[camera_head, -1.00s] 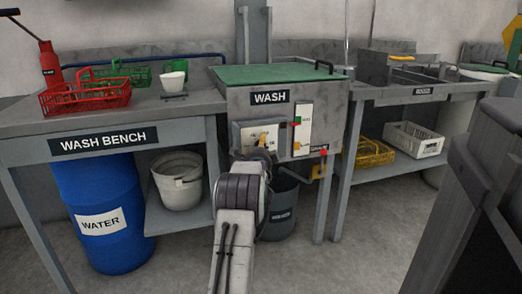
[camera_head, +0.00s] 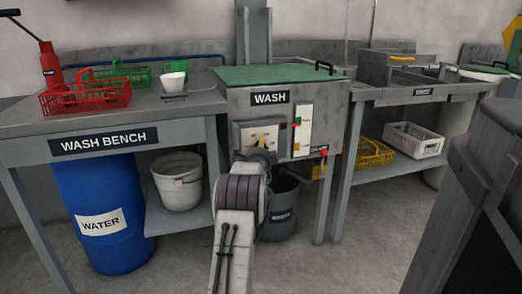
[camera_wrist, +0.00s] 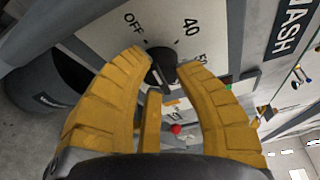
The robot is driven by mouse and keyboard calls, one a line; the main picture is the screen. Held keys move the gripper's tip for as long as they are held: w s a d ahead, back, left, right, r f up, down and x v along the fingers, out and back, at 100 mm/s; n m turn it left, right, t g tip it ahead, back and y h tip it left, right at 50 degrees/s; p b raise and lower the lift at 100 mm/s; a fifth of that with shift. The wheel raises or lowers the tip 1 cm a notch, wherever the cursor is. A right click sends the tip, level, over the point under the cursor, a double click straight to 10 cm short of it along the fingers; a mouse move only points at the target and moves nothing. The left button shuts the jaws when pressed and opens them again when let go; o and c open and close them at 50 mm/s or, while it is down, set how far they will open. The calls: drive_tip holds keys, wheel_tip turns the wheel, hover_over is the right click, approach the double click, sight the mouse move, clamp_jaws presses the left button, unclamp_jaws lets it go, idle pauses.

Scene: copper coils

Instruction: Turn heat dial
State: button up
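The heat dial (camera_wrist: 162,62) is a dark round knob on a pale plate marked OFF, 40 and further numbers, partly hidden. In the wrist view, my gripper's (camera_wrist: 164,64) yellow fingers lie on either side of the dial, with their tips close against it. They appear shut on it. The dial's exact setting is unclear. In the head view, the dial plate (camera_head: 245,133) is on the front of the grey wash unit (camera_head: 238,99); my gripper (camera_head: 262,142) shows as a small yellow patch in front of it, and most of the dial is hidden.
A white strip with green and red buttons (camera_head: 304,128) is right of the dial plate. A red knob (camera_head: 323,153) projects at the lower right. A dark bucket (camera_head: 282,215) stands below the unit. The wash bench (camera_head: 30,121) is left, another bench (camera_head: 385,94) right.

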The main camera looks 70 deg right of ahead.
drive_tip(key=shift+r, duration=0.1)
clamp_jaws()
drive_tip(key=shift+m, duration=0.6)
drive_tip(key=shift+s, duration=0.1)
drive_tip(key=o, duration=1.2)
unclamp_jaws()
drive_tip(key=shift+a, duration=0.1)
drive_tip(key=shift+v, duration=5.85)
drive_tip(key=shift+r, duration=0.15)
